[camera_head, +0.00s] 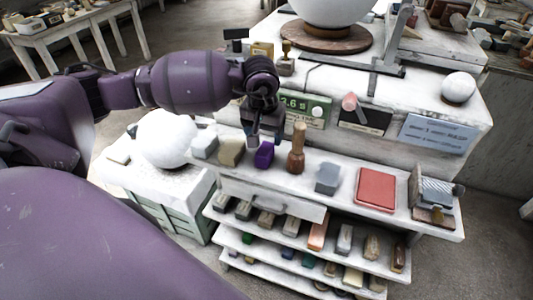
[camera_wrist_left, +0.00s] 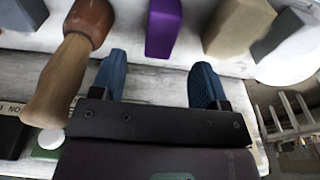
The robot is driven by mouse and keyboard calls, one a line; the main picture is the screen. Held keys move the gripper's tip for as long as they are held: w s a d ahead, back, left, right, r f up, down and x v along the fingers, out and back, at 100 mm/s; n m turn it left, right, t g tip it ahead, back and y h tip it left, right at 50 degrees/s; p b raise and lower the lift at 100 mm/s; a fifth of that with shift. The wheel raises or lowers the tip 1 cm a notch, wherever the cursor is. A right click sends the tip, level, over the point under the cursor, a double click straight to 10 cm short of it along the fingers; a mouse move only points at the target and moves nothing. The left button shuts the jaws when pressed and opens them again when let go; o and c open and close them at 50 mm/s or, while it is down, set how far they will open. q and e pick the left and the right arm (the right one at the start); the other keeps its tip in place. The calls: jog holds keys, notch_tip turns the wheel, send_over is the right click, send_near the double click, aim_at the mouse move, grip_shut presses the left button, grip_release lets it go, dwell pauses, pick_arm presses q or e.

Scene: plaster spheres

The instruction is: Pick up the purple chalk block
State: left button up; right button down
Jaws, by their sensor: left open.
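The purple chalk block (camera_head: 264,155) stands on the white top shelf in the head view, between a beige block and a wooden-handled tool. In the left wrist view the purple block (camera_wrist_left: 163,28) shows at the top, beyond the fingertips and roughly between them. My left gripper (camera_head: 264,137) is above and just behind the block in the head view, partly overlapping it. In the left wrist view its two blue fingers (camera_wrist_left: 159,60) are spread apart with nothing between them. My right gripper is not in view.
The wooden-handled tool (camera_head: 297,150) stands close to the right of the block; the beige block (camera_head: 230,151) and a grey block (camera_head: 204,145) are to its left. A white sphere (camera_head: 166,139) stands further left. A grey block (camera_head: 328,178) and red pad (camera_head: 376,189) lie right.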

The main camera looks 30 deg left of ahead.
aim_at(265, 148)
pick_arm(q)
jog(key=f, duration=0.6)
jog(key=shift+w+a+p, duration=0.1)
jog(key=shift+w+p, duration=0.1)
jog(key=shift+p, duration=0.2)
jog(key=shift+f, duration=0.3)
jog(key=c, duration=0.7)
jog(key=shift+w, duration=0.1)
jog(key=c, duration=0.4)
jog(key=shift+r, duration=0.15)
